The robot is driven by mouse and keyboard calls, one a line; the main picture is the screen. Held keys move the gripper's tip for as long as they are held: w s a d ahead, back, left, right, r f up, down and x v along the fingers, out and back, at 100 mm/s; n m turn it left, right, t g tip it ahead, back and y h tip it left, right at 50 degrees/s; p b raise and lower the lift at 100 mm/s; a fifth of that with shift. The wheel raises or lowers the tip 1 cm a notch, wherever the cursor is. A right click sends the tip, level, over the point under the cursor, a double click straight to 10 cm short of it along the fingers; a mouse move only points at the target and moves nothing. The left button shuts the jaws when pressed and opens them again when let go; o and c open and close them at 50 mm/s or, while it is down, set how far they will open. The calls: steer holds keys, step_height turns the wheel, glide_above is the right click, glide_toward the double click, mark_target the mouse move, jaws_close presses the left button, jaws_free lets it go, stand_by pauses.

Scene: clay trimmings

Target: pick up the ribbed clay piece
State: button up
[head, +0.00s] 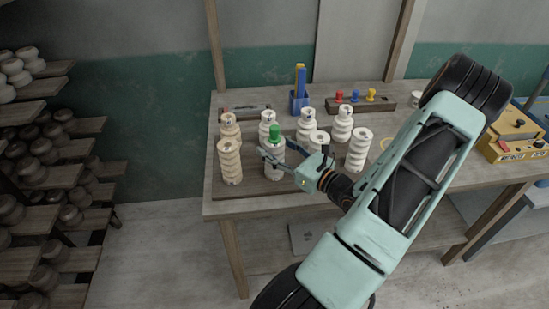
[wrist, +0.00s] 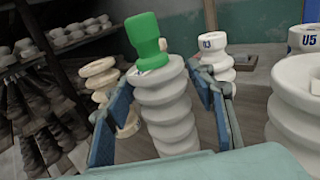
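Several pale ribbed clay pieces stand upright on the table; the task line does not single one out. One ribbed piece (head: 273,172) has a green knob-shaped thing (head: 274,132) on top. In the wrist view this ribbed piece (wrist: 168,112) stands between my fingers, with the green thing (wrist: 147,40) above it. My gripper (head: 268,157) reaches in from the right at this piece and its fingers are apart, one on each side. I cannot tell whether either finger touches it. Its base is hidden by my gripper in the wrist view.
Another ribbed piece (head: 229,161) stands to the left and one (head: 358,149) to the right, with more behind. A blue holder (head: 299,103) and a wooden block with coloured knobs (head: 374,105) are at the back. Shelves of pots (head: 45,165) fill the left.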

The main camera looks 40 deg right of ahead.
steer(key=c, duration=1.2)
jaws_close()
steer(key=shift+r, duration=0.1)
